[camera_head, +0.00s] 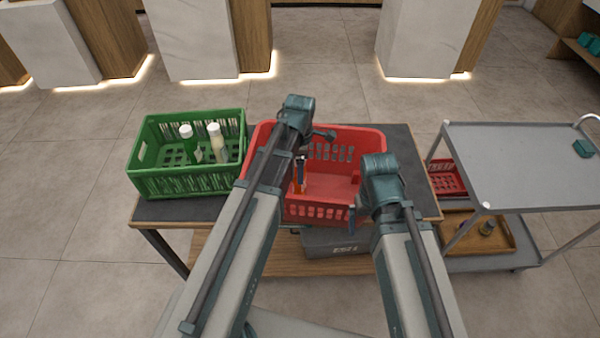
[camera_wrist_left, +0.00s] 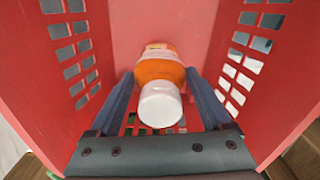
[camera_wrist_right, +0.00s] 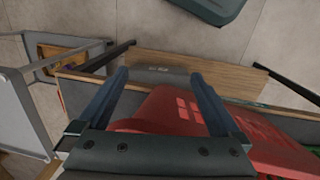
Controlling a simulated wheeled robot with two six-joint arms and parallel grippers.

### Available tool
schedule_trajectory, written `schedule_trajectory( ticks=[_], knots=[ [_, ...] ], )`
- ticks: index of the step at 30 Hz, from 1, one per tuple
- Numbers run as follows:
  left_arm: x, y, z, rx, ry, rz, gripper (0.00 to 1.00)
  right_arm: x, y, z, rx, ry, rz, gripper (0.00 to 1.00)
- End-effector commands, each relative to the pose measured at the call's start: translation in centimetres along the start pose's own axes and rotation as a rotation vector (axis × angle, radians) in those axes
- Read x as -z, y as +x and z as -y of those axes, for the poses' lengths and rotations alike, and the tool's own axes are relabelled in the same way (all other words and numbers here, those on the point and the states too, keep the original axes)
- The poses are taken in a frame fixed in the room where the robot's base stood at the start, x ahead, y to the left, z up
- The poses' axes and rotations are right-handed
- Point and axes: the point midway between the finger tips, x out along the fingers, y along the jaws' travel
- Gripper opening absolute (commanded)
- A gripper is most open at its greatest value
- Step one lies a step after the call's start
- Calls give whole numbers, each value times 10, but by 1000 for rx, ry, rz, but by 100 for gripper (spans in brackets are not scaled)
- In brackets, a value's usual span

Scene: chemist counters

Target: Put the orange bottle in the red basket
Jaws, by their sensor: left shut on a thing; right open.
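The orange bottle (camera_wrist_left: 160,70), with a white cap, is between the fingers of my left gripper (camera_wrist_left: 158,80), which is shut on it. The left wrist view shows the bottle inside the red basket (camera_wrist_left: 180,22), over its floor; I cannot tell whether it touches the floor. In the head view the red basket (camera_head: 335,187) stands on the dark table, partly hidden by my arms. My left gripper (camera_head: 300,175) reaches down into it, with a bit of orange at its tip. My right gripper (camera_wrist_right: 159,78) is open and empty, near the basket's front right corner.
A green basket (camera_head: 150,182) with white-capped bottles (camera_head: 217,145) stands left of the red basket on the dark table (camera_head: 185,208). A grey trolley (camera_head: 520,165) stands at the right, with a wooden tray (camera_head: 460,232) below. A grey box (camera_head: 335,243) is on the lower shelf.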

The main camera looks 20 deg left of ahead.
Motion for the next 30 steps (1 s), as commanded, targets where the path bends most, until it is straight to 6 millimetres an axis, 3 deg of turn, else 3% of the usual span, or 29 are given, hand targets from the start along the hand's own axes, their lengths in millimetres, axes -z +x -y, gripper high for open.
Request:
schedule_trajectory(
  ticks=[12,13,15,30],
  knots=[
    [0,7,0,0,0,0,0,0,7,1,0,0,0,100],
    [0,6,0,0,0,0,86,0,6,1,0,0,0,100],
    [0,5,0,0,0,0,99,0,5,0,0,0,0,100],
    [0,-6,0,0,0,0,100,0,-6,-1,0,0,0,100]
  ],
)
